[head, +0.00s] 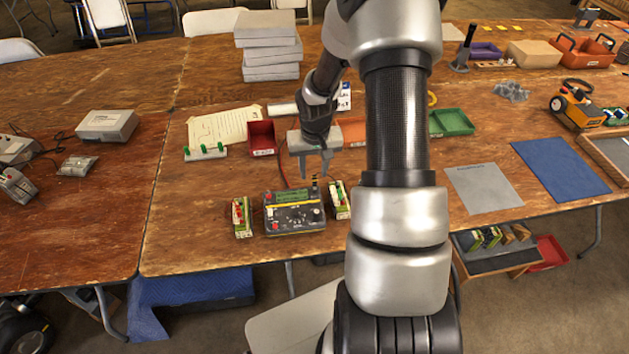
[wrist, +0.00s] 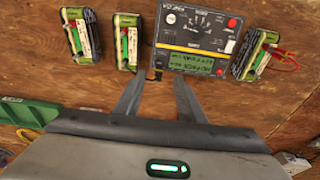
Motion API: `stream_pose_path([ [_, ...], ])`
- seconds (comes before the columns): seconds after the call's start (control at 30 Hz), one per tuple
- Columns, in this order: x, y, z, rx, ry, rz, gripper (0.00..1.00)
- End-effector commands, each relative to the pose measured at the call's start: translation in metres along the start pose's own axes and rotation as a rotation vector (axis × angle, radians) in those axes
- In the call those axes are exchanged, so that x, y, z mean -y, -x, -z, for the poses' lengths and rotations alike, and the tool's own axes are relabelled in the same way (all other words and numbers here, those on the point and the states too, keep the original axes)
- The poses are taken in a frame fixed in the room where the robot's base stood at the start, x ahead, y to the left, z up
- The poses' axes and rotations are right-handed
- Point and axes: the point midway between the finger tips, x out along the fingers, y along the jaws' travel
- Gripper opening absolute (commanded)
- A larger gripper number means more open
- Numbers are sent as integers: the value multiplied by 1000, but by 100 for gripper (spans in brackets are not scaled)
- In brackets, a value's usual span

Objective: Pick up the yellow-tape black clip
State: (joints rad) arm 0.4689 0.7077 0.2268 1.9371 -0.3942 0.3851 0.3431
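My gripper (head: 314,172) points down just behind the charger (head: 293,213), a dark box with a yellow edge and a green display. In the wrist view my gripper (wrist: 160,84) is open, its two fingers apart. A small black piece (wrist: 154,74), apparently the black clip, shows at the charger's edge between and just beyond the fingertips. Nothing is visibly held. In the head view a small dark piece with yellow (head: 315,181) stands by the charger's back right corner, close under the fingertips. Its tape is too small to make out clearly in the wrist view.
Green battery packs stand left (head: 241,217) and right (head: 338,200) of the charger; another (wrist: 82,38) shows in the wrist view. Red leads (wrist: 285,58) lie at one pack. Red (head: 261,138) and green (head: 452,122) trays stand behind. The table's front edge is close to the charger.

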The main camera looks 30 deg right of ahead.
Motion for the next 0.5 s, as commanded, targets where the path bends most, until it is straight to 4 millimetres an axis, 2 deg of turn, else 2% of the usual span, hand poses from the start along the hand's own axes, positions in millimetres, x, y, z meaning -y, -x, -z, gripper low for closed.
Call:
stream_pose_path([
  [0.2,-2,-33,-1,2,1,1,36],
  [0.5,-3,-40,0,0,0,0,36],
])
